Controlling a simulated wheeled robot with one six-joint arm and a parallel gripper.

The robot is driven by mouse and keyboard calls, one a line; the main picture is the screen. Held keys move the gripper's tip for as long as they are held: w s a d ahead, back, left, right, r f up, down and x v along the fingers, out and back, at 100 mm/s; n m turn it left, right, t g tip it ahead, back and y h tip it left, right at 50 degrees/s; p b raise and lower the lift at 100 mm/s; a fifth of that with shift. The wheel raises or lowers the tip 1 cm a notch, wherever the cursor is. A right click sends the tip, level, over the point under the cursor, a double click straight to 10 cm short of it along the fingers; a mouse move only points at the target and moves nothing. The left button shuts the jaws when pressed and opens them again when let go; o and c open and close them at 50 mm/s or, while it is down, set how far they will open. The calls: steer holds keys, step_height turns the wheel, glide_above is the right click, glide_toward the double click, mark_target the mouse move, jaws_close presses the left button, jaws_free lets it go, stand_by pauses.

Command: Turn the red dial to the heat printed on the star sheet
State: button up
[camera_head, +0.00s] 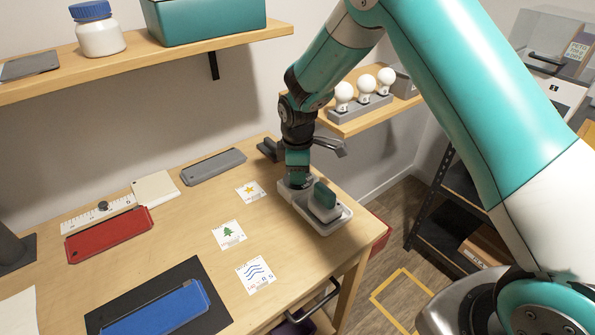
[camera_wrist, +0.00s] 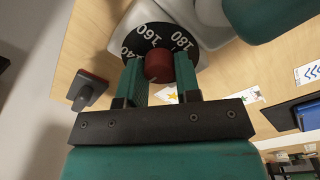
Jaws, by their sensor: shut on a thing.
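The red dial (camera_wrist: 158,66) sits on a round black scale plate (camera_wrist: 148,36) with white numbers; 160 and 180 read clearly and 140 is partly hidden. My gripper (camera_wrist: 159,72) is shut on the red dial, one finger on each side. In the head view my gripper (camera_head: 297,178) reaches down at the back of a white and green device (camera_head: 323,203) in a pale tray; the dial is hidden there. The star sheet (camera_head: 250,192) lies flat left of the device. Its print is too small to read; in the wrist view my gripper partly covers it.
A tree sheet (camera_head: 229,235) and a wave sheet (camera_head: 256,274) lie nearer the front. A red case (camera_head: 109,235), a grey case (camera_head: 213,167) and a blue case (camera_head: 157,311) lie on the table. A shelf with bulbs (camera_head: 364,88) stands behind my arm.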

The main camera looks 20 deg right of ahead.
steer(key=m, duration=0.5)
steer(key=shift+m, duration=0.4)
steer(key=m, duration=0.5)
steer(key=shift+w+b, duration=0.1)
steer(key=shift+b, duration=0.2)
steer(key=o, duration=0.9)
steer(key=shift+o, duration=0.2)
step_height(320, 180, up, 18)
steer(key=b, duration=0.2)
steer(key=shift+a+f, duration=0.25)
steer(key=shift+a, duration=0.1)
steer(key=shift+s, duration=0.2)
